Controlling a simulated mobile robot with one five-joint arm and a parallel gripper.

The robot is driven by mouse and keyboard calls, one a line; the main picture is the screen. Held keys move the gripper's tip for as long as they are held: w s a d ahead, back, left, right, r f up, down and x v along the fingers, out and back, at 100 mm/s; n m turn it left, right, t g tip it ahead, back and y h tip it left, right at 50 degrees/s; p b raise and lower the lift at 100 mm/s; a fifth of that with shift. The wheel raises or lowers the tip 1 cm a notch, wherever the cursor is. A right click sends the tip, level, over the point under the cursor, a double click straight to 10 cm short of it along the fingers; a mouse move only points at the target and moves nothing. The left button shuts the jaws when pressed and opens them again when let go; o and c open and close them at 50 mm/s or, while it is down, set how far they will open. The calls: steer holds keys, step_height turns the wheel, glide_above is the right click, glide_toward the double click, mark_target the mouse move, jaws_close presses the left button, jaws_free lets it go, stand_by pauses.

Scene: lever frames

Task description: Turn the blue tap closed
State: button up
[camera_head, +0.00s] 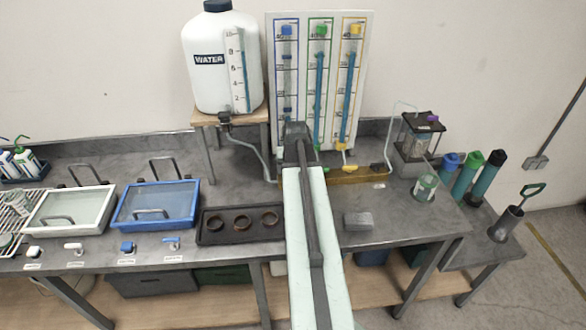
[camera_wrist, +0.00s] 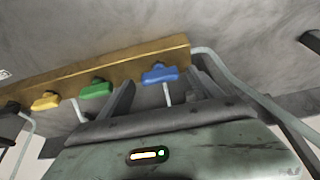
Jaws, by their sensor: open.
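The blue tap (camera_wrist: 160,74) sits on the brass bar (camera_wrist: 140,64) in the wrist view, at the bar's right end. Its handle lies roughly along the bar, and a thin pale pipe runs from it. My gripper (camera_wrist: 163,78) is open, with a dark finger on either side of the blue tap in the picture. I cannot tell whether the fingers touch it. The green tap (camera_wrist: 96,88) and the yellow tap (camera_wrist: 45,100) are to its left on the same bar. In the head view my arm hides the blue tap and my fingers.
A gauge panel (camera_head: 360,60) stands behind the bar, and a white water tank (camera_head: 222,75) stands left of it on a wooden stand. A grey block (camera_head: 357,221) lies on the bench right of my arm. A dark tray with three rings (camera_head: 210,239) is left.

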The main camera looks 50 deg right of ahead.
steer(key=p+v, duration=0.6)
steer(key=v, duration=0.1)
steer(key=shift+r, duration=0.15)
steer(key=shift+s+a, duration=0.1)
